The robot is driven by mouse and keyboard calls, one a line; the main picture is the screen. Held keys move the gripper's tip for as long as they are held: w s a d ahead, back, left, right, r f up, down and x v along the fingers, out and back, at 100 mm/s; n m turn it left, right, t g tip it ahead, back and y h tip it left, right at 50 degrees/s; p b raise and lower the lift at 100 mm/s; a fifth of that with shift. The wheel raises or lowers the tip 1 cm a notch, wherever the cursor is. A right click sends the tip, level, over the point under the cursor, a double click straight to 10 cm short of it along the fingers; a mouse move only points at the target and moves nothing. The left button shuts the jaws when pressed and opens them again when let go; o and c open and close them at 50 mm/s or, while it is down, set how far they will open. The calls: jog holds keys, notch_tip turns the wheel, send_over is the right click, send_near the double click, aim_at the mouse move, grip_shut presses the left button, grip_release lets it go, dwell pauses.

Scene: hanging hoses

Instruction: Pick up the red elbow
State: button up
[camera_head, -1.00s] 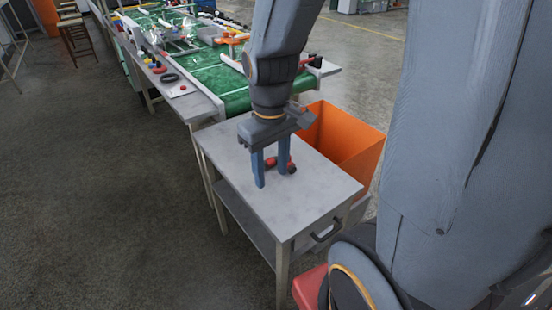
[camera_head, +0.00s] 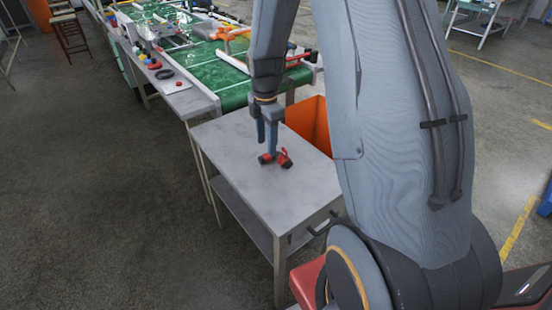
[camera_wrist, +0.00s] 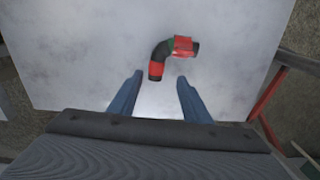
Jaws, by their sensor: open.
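The red elbow (camera_head: 284,158) lies on the grey metal table (camera_head: 230,150). In the wrist view the elbow (camera_wrist: 172,53) is a bent black pipe piece with red bands and a bit of green, one end pointing down and the other right. My gripper (camera_head: 267,152) is above the table, close by the elbow and partly in front of it in the head view. In the wrist view my gripper (camera_wrist: 158,80) has its two blue fingers apart, with nothing between them. The elbow is just beyond the fingertips, its lower end near the gap.
An orange bin (camera_head: 310,122) stands behind the table on the right. A green conveyor (camera_head: 195,62) with assorted parts runs behind it. A side bench (camera_head: 185,97) holds a black ring and small red parts. The tabletop around the elbow is clear.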

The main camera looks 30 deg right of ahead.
aim_at(264, 156)
jog(key=f, duration=0.3)
jog(key=a+f+p, duration=0.1)
jog(key=shift+w+f, duration=0.3)
jog(key=shift+f, duration=0.6)
jog(key=shift+d, duration=0.1)
grip_shut()
dwell(0.6)
